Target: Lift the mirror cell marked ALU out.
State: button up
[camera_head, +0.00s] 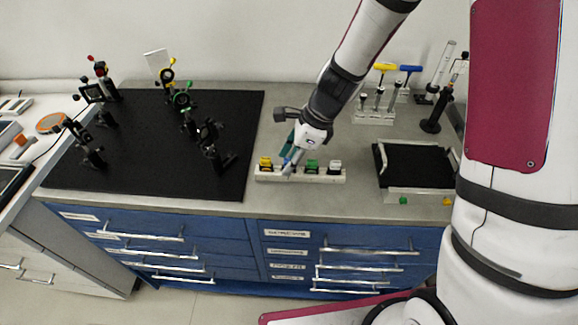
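A pale rack (304,176) stands near the front edge of the bench and holds a row of small mirror cells. A yellow-topped cell (265,163) is at the left end. A green-topped cell (312,165) and a whitish-topped cell (335,167) are on the right. My gripper (288,165) points down over the rack between the yellow and green cells. Its fingertips hide whatever sits in that slot, and whether they touch or hold anything is not clear. No marking is legible, so I cannot tell which cell is ALU.
A black breadboard (140,165) with several optic mounts lies to the left. A black-floored tray (415,168) is to the right. Behind it are a holder with yellow- and blue-handled drivers (373,116) and a dark post stand (436,115). Bare bench lies between rack and tray.

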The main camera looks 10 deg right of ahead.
jog(key=shift+a+f, duration=0.15)
jog(key=shift+f, duration=0.2)
grip_shut()
